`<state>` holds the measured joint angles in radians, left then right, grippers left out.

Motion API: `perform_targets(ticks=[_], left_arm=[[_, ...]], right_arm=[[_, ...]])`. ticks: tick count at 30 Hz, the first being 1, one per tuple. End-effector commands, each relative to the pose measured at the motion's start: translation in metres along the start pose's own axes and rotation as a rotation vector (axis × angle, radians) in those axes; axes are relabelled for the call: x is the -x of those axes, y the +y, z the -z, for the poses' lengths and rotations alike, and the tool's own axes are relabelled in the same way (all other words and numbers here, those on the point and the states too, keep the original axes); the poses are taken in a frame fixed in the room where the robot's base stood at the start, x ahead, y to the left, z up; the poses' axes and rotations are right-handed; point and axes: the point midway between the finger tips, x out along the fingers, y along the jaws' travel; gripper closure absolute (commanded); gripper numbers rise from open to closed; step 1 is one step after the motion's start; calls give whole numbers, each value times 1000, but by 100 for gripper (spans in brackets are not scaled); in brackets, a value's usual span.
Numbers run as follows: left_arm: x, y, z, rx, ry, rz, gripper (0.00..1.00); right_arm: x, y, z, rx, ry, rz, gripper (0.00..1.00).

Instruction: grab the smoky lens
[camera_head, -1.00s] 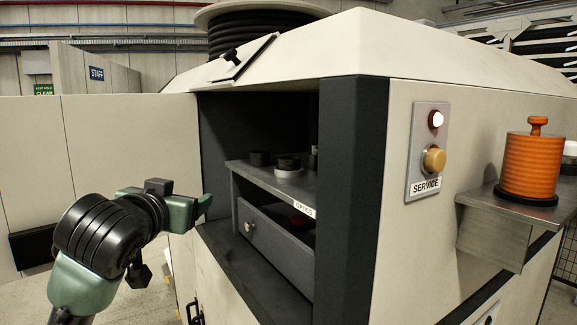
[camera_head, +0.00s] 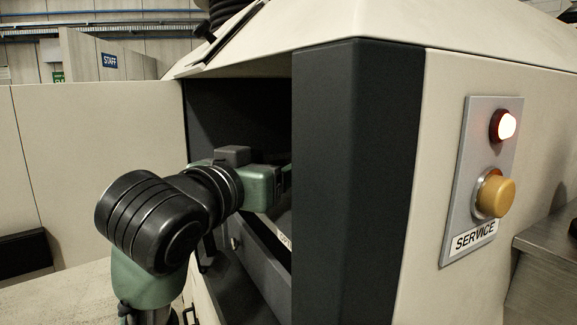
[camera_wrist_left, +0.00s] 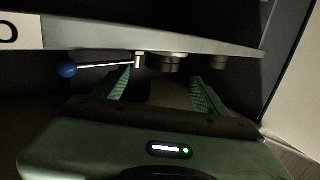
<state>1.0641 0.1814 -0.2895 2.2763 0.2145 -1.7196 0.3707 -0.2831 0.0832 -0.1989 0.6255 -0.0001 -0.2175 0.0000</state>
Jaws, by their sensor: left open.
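My left gripper (camera_head: 287,178) reaches into the dark opening of the cabinet, its fingertips largely hidden behind the dark corner post. In the left wrist view, which seems upside down, its green fingers (camera_wrist_left: 160,76) are spread with nothing between them. A round dark piece with a paler rim (camera_wrist_left: 168,62) lies beyond the fingertips, roughly in line with the gap, at the shelf edge. A smaller dark round piece (camera_wrist_left: 218,62) is to its right. I cannot tell which is the smoky lens. My right gripper does not show.
A shelf (camera_wrist_left: 150,37) with a pale labelled edge holds these pieces. A rod with a blue ball (camera_wrist_left: 67,70) lies close to the left finger. The dark post (camera_head: 340,180) stands right of my arm; the open door panel (camera_head: 95,165) is left.

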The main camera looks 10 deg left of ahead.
Motion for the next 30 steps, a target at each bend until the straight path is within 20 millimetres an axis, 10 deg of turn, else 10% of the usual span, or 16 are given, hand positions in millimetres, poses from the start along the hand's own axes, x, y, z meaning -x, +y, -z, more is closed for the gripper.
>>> perform_targets(ticks=[7, 23, 30], left_arm=[[-26, -2, -1, -1, -7, 3, 27], [-62, -2, -8, -1, 0, 1, 27], [-62, -2, -7, -1, 0, 2, 91]], right_arm=[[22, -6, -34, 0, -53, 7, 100], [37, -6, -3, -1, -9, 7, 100], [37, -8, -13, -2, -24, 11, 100]])
